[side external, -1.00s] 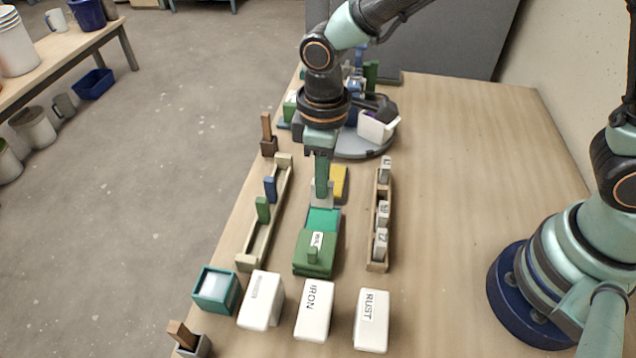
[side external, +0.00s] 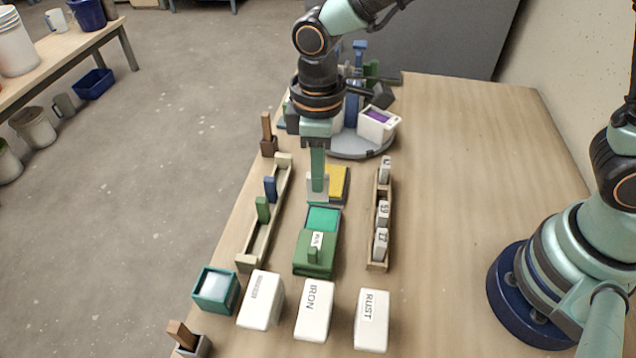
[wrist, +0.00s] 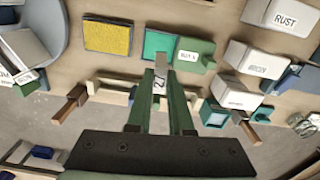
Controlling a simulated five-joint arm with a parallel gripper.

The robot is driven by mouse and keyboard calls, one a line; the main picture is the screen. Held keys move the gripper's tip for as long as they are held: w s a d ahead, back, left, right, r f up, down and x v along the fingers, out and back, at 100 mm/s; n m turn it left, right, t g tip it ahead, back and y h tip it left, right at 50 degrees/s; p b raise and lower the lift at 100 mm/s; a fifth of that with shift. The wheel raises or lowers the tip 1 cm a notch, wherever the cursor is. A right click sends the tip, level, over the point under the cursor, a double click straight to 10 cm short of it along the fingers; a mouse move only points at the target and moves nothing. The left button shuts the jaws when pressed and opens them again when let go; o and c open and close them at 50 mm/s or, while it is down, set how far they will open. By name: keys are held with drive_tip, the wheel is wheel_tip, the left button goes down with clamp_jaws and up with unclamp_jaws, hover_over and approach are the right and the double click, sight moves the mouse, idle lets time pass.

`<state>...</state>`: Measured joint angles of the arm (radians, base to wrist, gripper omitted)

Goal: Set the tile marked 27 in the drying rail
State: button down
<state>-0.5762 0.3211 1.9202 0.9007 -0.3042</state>
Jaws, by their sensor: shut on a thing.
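My gripper (side external: 317,178) points down and is shut on a pale tile (side external: 317,189), between the teal tray and the yellow pad. In the wrist view the tile (wrist: 161,64) sits between the fingertips; its mark starts with a 2, the rest is unclear. A pale wooden rail (side external: 257,243) at left holds a blue tile (side external: 270,188) and a green tile (side external: 262,209), both upright with gaps around them. A brown wooden rack (side external: 377,267) at right holds several white marked tiles (side external: 381,242). I cannot tell from a label which one is the drying rail.
A teal-filled tray (side external: 322,219) with a green labelled block (side external: 316,255) stands in the middle. A yellow pad (side external: 338,180) lies behind it. White blocks, one marked IRON (side external: 314,310) and one RUST (side external: 371,320), stand in front. A grey turntable (side external: 360,147) stands behind.

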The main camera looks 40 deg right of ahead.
drive_tip(key=shift+w+a+n, duration=1.2)
drive_tip(key=shift+a+n, duration=4.5)
drive_tip(key=shift+n, duration=2.8)
drive_tip(key=shift+f, duration=3.35)
drive_tip(key=shift+f, duration=0.3)
drive_tip(key=c, duration=0.7)
unclamp_jaws()
drive_tip(key=shift+c, duration=0.2)
wheel_tip(320, 180, up, 7)
